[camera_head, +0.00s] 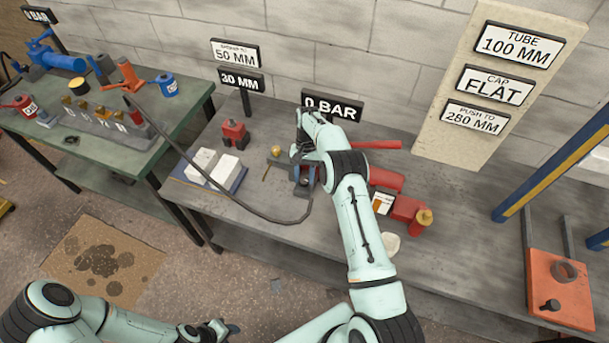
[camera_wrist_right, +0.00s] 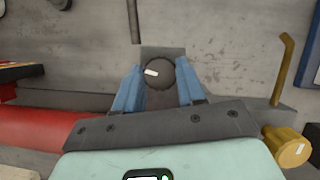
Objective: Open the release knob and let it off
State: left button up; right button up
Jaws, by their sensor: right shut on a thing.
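The release knob (camera_wrist_right: 160,73) is a dark round knob with a white mark, on a grey block of the pump. My right gripper (camera_wrist_right: 158,88) has its blue fingers on either side of the knob and is shut on it. In the head view my right gripper (camera_head: 304,178) is at the pump's near left end, and the hand and wrist hide much of the pump. The pump's red cylinder (camera_head: 386,178) shows to the right of the arm, and in the wrist view (camera_wrist_right: 35,130). My left gripper (camera_head: 222,328) is low in the head view, away from the bench; its fingers are unclear.
A black hose (camera_head: 255,214) loops across the bench front from the left. White blocks (camera_head: 213,168) on a blue tray and a red tool (camera_head: 235,132) stand left. A 0 BAR sign (camera_head: 332,105) stands behind.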

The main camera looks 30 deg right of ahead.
jog(key=shift+r, duration=0.1)
dwell(0.3)
jog(key=o, duration=1.1)
jog(key=shift+c, duration=0.2)
